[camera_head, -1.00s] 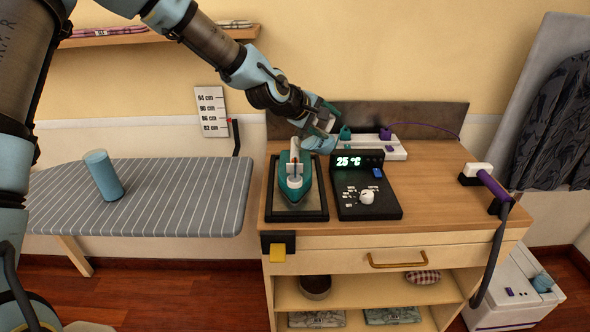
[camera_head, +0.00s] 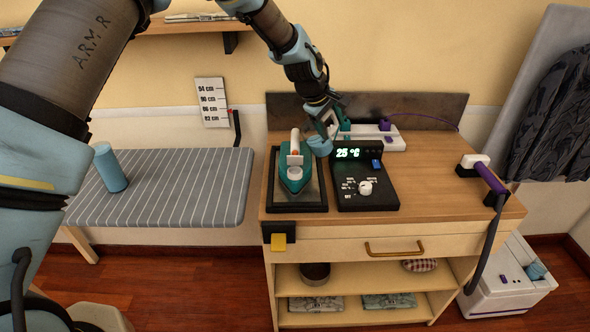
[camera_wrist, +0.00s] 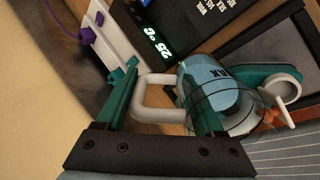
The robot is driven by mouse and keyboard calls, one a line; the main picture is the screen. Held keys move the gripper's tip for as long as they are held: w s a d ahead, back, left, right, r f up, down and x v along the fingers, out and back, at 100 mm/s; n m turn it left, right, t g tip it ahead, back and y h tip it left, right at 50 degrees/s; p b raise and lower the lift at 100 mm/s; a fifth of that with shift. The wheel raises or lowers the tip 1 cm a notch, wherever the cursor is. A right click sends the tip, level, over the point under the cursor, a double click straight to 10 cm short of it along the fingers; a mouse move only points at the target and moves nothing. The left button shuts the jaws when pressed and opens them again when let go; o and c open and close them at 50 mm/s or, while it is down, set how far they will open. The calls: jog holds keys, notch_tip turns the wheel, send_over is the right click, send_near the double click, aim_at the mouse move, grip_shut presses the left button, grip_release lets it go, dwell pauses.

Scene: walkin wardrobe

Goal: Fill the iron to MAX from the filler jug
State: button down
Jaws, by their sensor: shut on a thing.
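The teal and white iron (camera_head: 295,172) stands in a black-framed tray (camera_head: 318,208) on the wooden cabinet, its round pale filler opening (camera_wrist: 288,91) facing up in the wrist view. My gripper (camera_head: 331,122) is shut on the white handle (camera_wrist: 150,98) of the light-blue jug (camera_head: 320,146). The jug is close to the iron's right rear side, above the cabinet top. In the wrist view the jug (camera_wrist: 203,80) shows dark lettering and a clear rim next to the iron. The water level inside the jug and iron cannot be told.
A black control box (camera_head: 364,184) reading 25 °C stands right of the iron. A white strip with plugs (camera_head: 385,138) lies behind. A striped ironing board (camera_head: 180,188) with a blue cylinder (camera_head: 110,168) is to the left.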

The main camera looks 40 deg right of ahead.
jog(key=shift+s+d+f, duration=0.1)
jog(key=shift+d+f, duration=0.25)
jog(key=shift+d, duration=0.05)
jog(key=shift+d+f+y, duration=0.1)
jog(key=shift+d+y, duration=0.45)
jog(key=shift+y, duration=0.45)
jog(key=shift+d+f+y, duration=0.25)
jog(key=shift+f+y, duration=0.2)
jog(key=shift+f, duration=0.05)
jog(key=shift+d+f+y, duration=0.25)
jog(key=shift+f+y, duration=0.2)
jog(key=shift+d+f+y, duration=0.25)
jog(key=shift+d+y, duration=0.15)
jog(key=shift+y, duration=0.5)
